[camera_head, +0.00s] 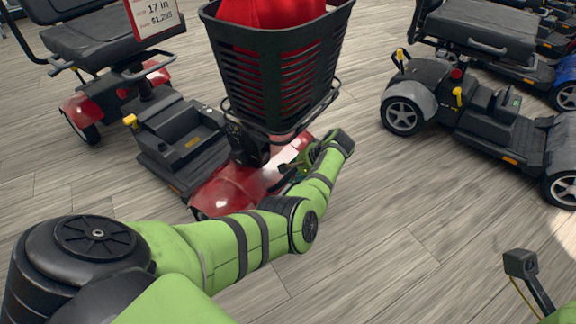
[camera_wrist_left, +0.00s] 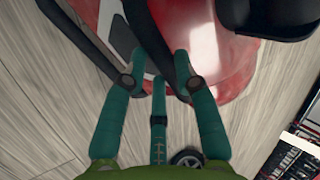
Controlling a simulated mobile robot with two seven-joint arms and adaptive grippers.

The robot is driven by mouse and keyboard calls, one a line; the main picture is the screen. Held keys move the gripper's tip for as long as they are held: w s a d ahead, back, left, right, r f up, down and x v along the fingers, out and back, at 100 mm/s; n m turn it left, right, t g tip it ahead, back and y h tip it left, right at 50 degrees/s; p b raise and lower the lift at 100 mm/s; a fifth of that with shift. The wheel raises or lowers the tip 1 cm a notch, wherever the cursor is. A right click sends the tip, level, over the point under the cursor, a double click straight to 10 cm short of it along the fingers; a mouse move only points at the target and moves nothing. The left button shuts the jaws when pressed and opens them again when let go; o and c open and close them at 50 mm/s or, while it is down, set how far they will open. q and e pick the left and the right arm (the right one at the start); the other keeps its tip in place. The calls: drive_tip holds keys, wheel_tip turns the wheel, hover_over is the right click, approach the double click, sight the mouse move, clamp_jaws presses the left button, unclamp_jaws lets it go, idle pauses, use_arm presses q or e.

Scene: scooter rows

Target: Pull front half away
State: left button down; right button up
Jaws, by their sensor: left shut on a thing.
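The scooter's front half has a glossy red nose (camera_head: 232,188) and a black basket (camera_head: 270,65) above it, in the middle of the head view. Its dark deck (camera_head: 180,140) runs back to the rear half (camera_head: 83,108), which has a grey seat. I cannot tell whether the two halves are apart. My left gripper (camera_head: 298,165) is at the right side of the red nose. In the left wrist view its teal fingers (camera_wrist_left: 155,78) are shut on a black bar (camera_wrist_left: 150,40) that runs along the red body (camera_wrist_left: 225,55). My right gripper is out of view.
A red bag (camera_head: 270,12) fills the basket. A price sign (camera_head: 155,15) stands by the seat. A grey scooter (camera_head: 470,115) stands at the right, with more behind it. The wood floor (camera_head: 400,220) in front and to the right is clear.

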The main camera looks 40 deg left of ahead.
use_arm(q)
drive_tip(key=shift+d, duration=0.45)
drive_tip(key=shift+a, duration=0.1)
drive_tip(key=c, duration=1.2)
unclamp_jaws()
drive_tip(key=v, duration=1.2)
